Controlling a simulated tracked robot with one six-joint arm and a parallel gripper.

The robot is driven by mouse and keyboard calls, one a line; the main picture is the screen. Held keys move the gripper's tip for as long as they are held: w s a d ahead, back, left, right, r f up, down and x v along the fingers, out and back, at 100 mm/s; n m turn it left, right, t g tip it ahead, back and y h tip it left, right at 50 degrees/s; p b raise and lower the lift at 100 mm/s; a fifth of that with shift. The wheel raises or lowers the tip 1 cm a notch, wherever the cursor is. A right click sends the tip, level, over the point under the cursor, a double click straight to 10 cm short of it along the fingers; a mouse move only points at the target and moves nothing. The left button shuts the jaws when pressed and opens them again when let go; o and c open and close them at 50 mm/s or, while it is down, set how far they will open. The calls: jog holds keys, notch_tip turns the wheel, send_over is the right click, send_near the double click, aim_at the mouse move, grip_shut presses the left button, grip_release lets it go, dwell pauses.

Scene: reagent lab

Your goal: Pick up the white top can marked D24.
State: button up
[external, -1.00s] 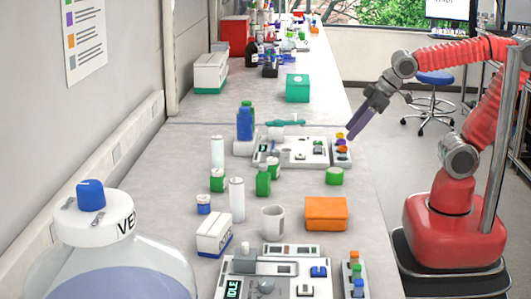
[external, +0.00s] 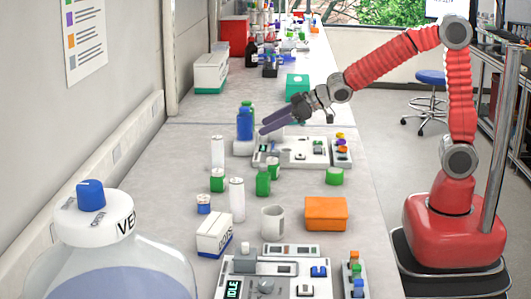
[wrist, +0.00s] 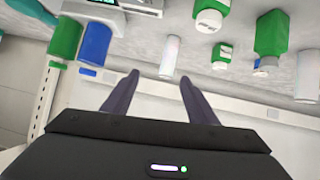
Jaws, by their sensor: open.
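I cannot read D24 on any can. A green can with a white top (external: 217,180) stands on the bench between two tall white cylinders. A small blue can with a white top (external: 203,204) stands lower left of it. In the wrist view, green containers with white parts appear at the top centre (wrist: 209,17), below it (wrist: 221,55) and to the right (wrist: 270,35). My gripper (external: 263,129) is open and empty, above the bench beside the blue bottle (external: 244,123). In the wrist view its fingers (wrist: 159,76) are spread, with the white cylinder (wrist: 169,57) beyond them.
The white device tray (external: 290,152) lies near my gripper. A mug (external: 273,220), an orange box (external: 326,213) and a white box (external: 213,235) stand closer to the camera. A large jug (external: 110,265) fills the lower left. The bench's right side has bare patches.

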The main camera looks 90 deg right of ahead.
aim_at(220, 151)
jog(key=w+f+n+t+y, duration=0.1)
jog(key=w+f+y, duration=0.1)
jog(key=w+f, duration=0.4)
jog(key=shift+w+a+t+y, duration=0.15)
jog(key=shift+w+t+y, duration=0.2)
jog(key=shift+w, duration=0.85)
jog(key=shift+w, duration=0.1)
jog(key=shift+x, duration=4.2)
jog(key=shift+f, duration=0.1)
jog(key=shift+d+f+x, duration=0.1)
jog(key=shift+d+x, duration=0.05)
jog(key=shift+x, duration=1.1)
jog(key=shift+d+f+x, duration=0.1)
jog(key=shift+x, duration=1.2)
jog(key=shift+c, duration=0.3)
jog(key=c, duration=1.2)
